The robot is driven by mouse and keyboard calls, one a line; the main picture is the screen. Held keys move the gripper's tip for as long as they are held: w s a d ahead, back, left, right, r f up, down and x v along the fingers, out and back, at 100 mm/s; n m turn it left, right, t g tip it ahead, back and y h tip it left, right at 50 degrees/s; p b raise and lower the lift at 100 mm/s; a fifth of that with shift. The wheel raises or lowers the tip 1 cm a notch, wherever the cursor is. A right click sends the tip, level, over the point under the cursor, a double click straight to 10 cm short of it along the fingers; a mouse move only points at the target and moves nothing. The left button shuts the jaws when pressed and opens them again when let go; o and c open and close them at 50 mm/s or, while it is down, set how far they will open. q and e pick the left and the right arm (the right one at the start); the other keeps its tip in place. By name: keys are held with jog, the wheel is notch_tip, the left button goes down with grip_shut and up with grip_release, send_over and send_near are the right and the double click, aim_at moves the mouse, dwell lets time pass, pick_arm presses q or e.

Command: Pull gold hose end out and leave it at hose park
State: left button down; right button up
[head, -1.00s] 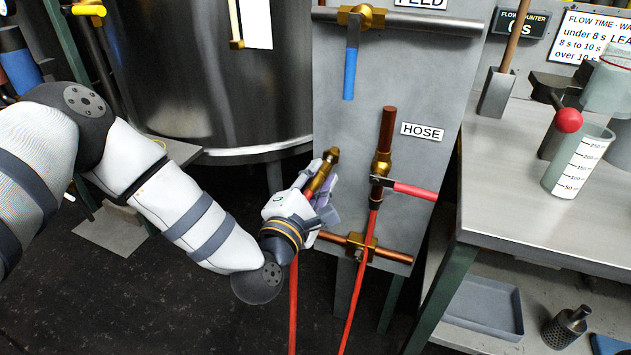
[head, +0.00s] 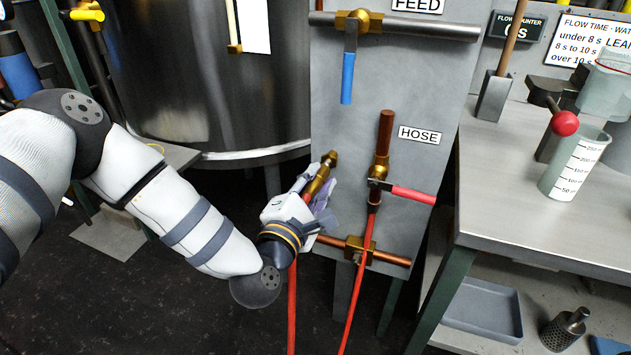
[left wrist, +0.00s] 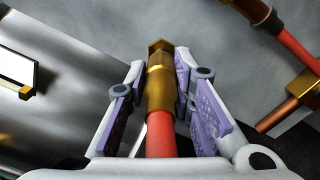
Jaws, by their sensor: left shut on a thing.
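The gold hose end (head: 318,182) sits at the top of a red hose (head: 292,300), in front of the lower left of the grey panel (head: 345,200). My left gripper (head: 318,186) is shut around it. In the left wrist view the gold hose end (left wrist: 160,88) lies between the two purple-padded fingers, with its hexagonal tip pointing away. I cannot tell whether the tip touches the panel or a fitting there. No label reading hose park shows. My right gripper is not in view.
Right of my gripper, a brass valve (head: 380,168) under the HOSE label (head: 419,135) has a red lever (head: 408,193) and a second red hose (head: 356,290). A copper pipe (head: 393,258) crosses below. A steel tank (head: 215,75) stands behind left, a workbench (head: 510,210) right.

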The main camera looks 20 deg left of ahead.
aim_at(307, 196)
pick_arm(q)
jog(key=shift+w+b, duration=0.5)
jog(key=shift+w, duration=0.85)
jog(key=c, duration=1.3)
grip_release()
jog(key=shift+o, duration=0.3)
jog(key=shift+o, duration=1.4)
jog(key=shift+s, duration=0.15)
jog(key=shift+s+r+p, duration=0.1)
jog(key=shift+s+p, duration=0.6)
jog(key=shift+s, duration=0.4)
jog(key=shift+s+a+p, duration=0.1)
jog(key=shift+s+p, duration=0.75)
jog(key=shift+s, duration=1.4)
